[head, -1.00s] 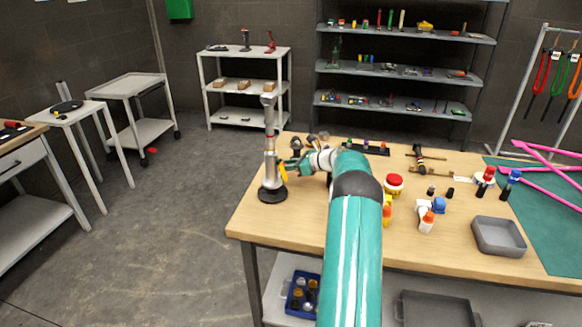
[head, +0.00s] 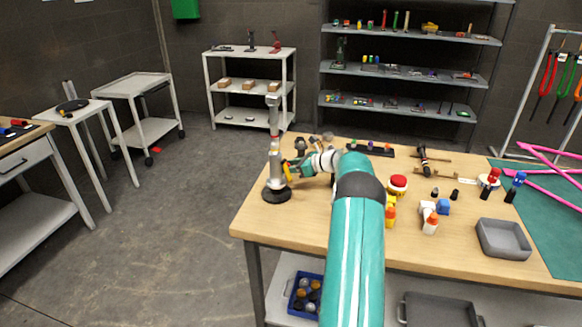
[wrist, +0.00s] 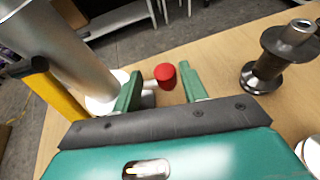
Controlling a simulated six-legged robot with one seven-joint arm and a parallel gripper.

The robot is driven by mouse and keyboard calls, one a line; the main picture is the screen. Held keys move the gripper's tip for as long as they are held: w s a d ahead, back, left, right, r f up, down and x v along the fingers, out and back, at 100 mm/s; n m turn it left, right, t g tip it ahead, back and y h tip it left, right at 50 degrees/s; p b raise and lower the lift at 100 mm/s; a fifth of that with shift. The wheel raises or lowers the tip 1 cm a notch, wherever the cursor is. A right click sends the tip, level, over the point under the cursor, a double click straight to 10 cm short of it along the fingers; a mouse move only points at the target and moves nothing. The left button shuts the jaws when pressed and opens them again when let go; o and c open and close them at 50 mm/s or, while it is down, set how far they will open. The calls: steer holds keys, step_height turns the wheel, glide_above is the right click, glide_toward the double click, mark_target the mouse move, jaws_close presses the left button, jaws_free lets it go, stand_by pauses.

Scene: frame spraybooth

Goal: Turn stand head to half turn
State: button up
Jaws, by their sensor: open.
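The stand is a silver upright post (head: 275,150) on a round black base (head: 276,194), at the left end of the workbench. In the wrist view a large silver cylinder (wrist: 70,45) fills the upper left, with a yellow bar (wrist: 52,88) beside it. A red knob (wrist: 165,74) on a short pale stem shows between my fingers, near the tips; I see no clear grip on it. My gripper (wrist: 162,85) is open, with a green finger on either side. In the head view my gripper (head: 298,168) is close to the right side of the post.
A black spool-like part (wrist: 275,58) stands to the right in the wrist view. The workbench (head: 300,215) also holds bottles, a red-capped item (head: 397,184) and a grey tray (head: 503,239). Shelves (head: 400,75) stand behind.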

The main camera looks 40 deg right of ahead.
steer(key=shift+s+d+f, duration=0.25)
steer(key=shift+s+f, duration=0.15)
steer(key=shift+f, duration=0.25)
steer(key=shift+r, duration=0.2)
steer(key=s+a+r, duration=0.8)
steer(key=s+r, duration=0.2)
steer(key=r, duration=0.3)
steer(key=shift+s+a+r, duration=0.3)
steer(key=shift+r, duration=0.1)
